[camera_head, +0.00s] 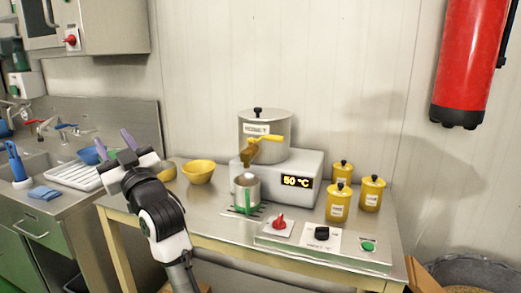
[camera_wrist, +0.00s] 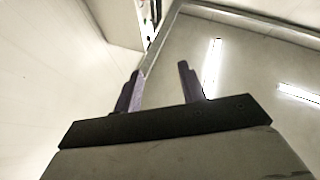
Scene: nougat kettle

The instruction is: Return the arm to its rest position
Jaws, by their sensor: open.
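My gripper (camera_head: 116,146) is at the left of the head view, raised in front of the drying rack at the sink counter. Its two purple fingers stand apart with nothing between them. In the wrist view the fingers (camera_wrist: 160,90) are also apart and empty, pointing up toward the wall, ceiling and bright lamp strips. My arm bends up from the bottom of the head view, in front of the left end of the steel table (camera_head: 225,221). The gripper touches nothing that I can see.
On the table are a honey kettle (camera_head: 277,128) on a heater reading 50 °C, a small metal pot (camera_head: 247,190) under its yellow tap, a yellow bowl (camera_head: 198,171), several yellow jars (camera_head: 338,202) and a red knob (camera_head: 280,221). A white drying rack (camera_head: 75,176) stands left. A red cylinder (camera_head: 468,60) hangs upper right.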

